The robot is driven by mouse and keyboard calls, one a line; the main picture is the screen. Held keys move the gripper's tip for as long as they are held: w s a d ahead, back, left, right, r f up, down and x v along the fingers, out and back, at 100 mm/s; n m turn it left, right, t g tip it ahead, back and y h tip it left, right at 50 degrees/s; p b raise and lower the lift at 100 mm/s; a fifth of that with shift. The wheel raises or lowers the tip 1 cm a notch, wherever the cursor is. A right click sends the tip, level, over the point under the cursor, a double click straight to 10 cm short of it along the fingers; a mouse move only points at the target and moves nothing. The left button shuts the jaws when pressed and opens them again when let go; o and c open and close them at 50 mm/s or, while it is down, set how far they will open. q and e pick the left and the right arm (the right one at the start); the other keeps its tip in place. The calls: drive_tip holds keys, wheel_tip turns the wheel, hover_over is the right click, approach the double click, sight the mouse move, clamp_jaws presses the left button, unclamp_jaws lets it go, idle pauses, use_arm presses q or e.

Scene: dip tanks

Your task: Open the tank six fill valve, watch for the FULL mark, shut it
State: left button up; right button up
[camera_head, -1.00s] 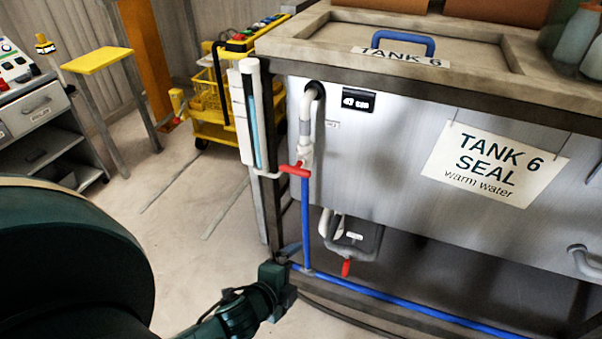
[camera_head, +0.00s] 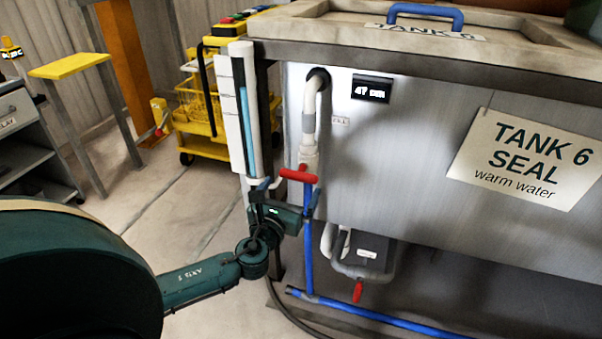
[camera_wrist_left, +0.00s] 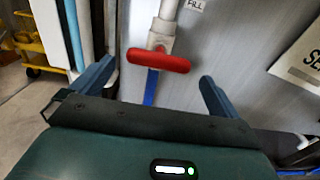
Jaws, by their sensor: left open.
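The tank six fill valve has a red T-shaped handle (camera_head: 298,174) lying crosswise to the white fill pipe (camera_head: 309,125), above a blue pipe (camera_head: 308,245). My left gripper (camera_head: 290,193) is open just below the handle in the head view. In the left wrist view the red handle (camera_wrist_left: 158,61) shows between the spread fingers of the gripper (camera_wrist_left: 155,73), with no clear contact. The sight tube (camera_head: 247,110) on the tank's left corner shows a blue column; its marks are too small to read. My right gripper is not in view.
Tank six (camera_head: 400,155) fills the right side, with a small display (camera_head: 371,88) and a sign (camera_head: 525,158). A lower red-handled drain valve (camera_head: 358,291) sits under it. A yellow cart (camera_head: 205,140) stands behind left. Floor left of the tank is clear.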

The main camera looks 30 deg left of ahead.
sight(297, 178)
use_arm(q)
drive_tip(key=b+x, duration=0.1)
drive_tip(key=x, duration=0.7)
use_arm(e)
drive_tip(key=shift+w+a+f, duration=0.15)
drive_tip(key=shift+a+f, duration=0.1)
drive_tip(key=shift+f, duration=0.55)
use_arm(q)
drive_tip(key=c, duration=0.7)
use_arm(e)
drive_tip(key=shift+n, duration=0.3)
